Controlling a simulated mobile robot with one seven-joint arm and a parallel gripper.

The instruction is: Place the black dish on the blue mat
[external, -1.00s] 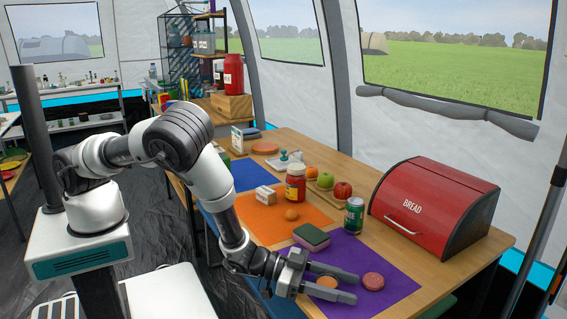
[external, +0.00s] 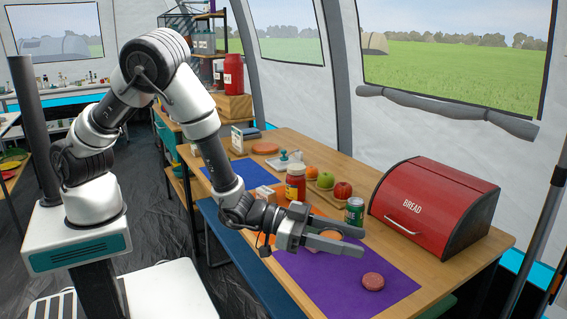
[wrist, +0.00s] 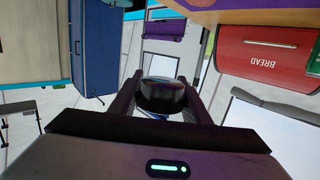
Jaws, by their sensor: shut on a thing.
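My gripper (external: 342,240) is shut on a small round thing and holds it raised over the near part of the table. In the wrist view this is a dark, rounded black dish (wrist: 161,94) between the fingers. The blue mat (external: 252,173) lies at the far left of the table, left of the orange mat. My arm hides part of it.
A purple mat (external: 350,275) holds a brownish round patty (external: 373,282). The red bread box (external: 435,208) fills the right back.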

